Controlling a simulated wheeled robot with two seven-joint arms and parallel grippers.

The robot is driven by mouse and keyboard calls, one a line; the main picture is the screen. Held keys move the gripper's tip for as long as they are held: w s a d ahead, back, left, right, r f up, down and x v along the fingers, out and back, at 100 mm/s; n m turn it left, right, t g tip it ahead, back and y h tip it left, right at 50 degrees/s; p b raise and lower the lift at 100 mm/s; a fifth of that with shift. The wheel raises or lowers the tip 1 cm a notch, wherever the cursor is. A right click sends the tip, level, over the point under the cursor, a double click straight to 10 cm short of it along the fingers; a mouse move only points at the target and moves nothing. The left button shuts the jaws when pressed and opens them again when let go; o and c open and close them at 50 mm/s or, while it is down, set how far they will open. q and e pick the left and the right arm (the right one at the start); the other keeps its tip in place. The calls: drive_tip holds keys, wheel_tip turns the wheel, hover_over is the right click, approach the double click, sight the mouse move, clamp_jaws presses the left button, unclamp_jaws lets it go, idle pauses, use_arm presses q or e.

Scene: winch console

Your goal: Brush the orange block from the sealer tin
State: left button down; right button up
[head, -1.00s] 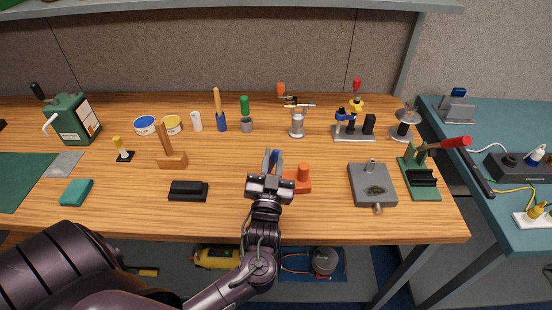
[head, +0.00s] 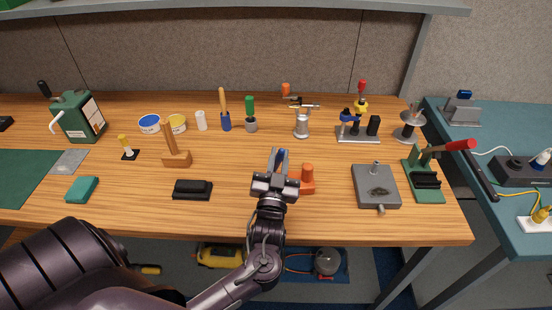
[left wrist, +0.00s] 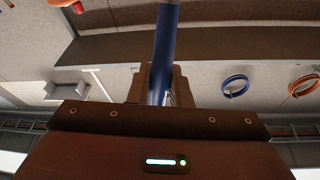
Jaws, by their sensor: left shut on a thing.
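My left gripper (head: 279,155) is over the middle of the bench, its fingers pointing toward the back. In the left wrist view a slim blue shaft (left wrist: 162,55) stands between its fingers, and the gripper is shut on it. The rest of the held thing is hard to make out. The orange block (head: 307,182) with a raised knob rests on the bench just right of the gripper, partly hidden by it. My right gripper is out of view.
A grey plate box (head: 376,187) and a green stand (head: 424,185) are to the right. A brush (head: 224,110) and a metal stand (head: 301,125) are behind.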

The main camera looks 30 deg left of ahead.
use_arm(q)
drive_tip(key=shift+w+d, duration=0.1)
drive_tip(key=shift+d, duration=0.05)
drive_tip(key=shift+w+d, duration=0.5)
drive_tip(key=shift+w, duration=0.05)
drive_tip(key=shift+w+d, duration=0.5)
drive_tip(key=shift+d, duration=0.05)
wheel_tip(320, 180, up, 7)
drive_tip(key=p, duration=0.6)
idle(0.4)
